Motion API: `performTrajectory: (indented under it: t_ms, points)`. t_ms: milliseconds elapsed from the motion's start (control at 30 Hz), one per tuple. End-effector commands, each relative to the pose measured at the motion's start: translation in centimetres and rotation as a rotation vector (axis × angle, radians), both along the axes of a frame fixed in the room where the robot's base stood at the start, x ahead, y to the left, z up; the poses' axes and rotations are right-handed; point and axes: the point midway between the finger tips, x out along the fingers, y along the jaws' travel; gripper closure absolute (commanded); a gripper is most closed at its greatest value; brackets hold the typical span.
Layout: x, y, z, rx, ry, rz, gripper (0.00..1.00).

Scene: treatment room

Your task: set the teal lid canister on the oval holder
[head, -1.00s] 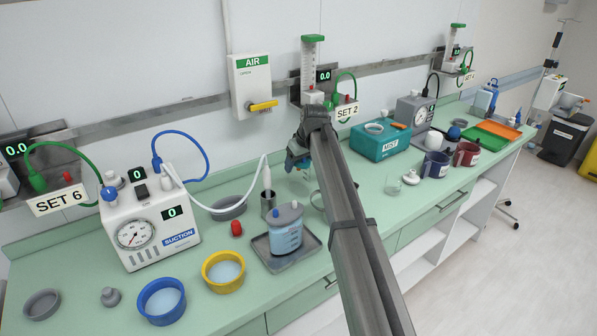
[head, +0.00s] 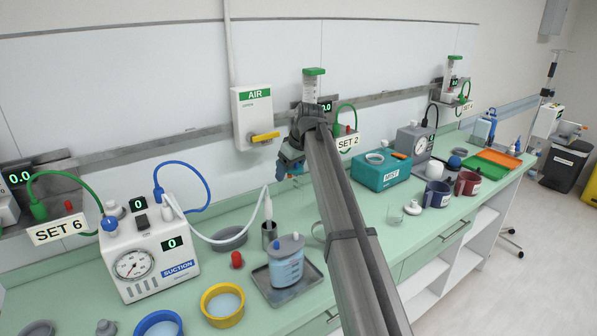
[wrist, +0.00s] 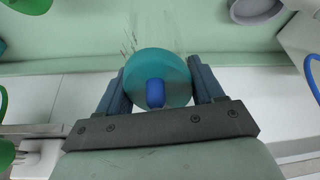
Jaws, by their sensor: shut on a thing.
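The teal lid canister shows in the wrist view as a round teal lid (wrist: 178,68) with a blue knob, seen from above. My gripper (wrist: 160,85) is shut on it, one finger on each side. In the head view my gripper (head: 290,162) is raised in front of the wall, above the back of the counter; my arm hides most of the canister. A grey ring-shaped holder (head: 231,238) lies on the counter, left of my arm, and shows at the top right of the wrist view (wrist: 256,10). Another ring (head: 317,231) is partly behind my arm. I cannot tell which is oval.
A clear canister with grey lid (head: 287,268) stands on a dark tray (head: 262,285). A metal cup (head: 269,236) with a white wand is close by. The suction unit (head: 150,255) is at left, the teal MIST box (head: 372,180) at right. A wall rail runs behind.

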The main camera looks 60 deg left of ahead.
Motion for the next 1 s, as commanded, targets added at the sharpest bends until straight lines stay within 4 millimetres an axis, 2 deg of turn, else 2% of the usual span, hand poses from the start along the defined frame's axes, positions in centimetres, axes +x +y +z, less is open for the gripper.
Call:
performTrajectory:
  t_ms: [33, 300, 600, 800, 1000]
  points:
    - [-1.4, 0.3, -0.3, 0.000, 0.002, 0.074, 0.71]
    - [-8.9, 1.5, -1.4, -0.001, 0.003, 0.544, 0.71]
    - [-16.4, 2.0, -2.1, 0.000, 0.003, 1.033, 0.71]
    - [-19.8, 1.9, -2.4, -0.001, 0.002, 1.261, 0.71]
    - [-21.1, 1.8, -2.5, 0.000, 0.001, 1.360, 0.71]
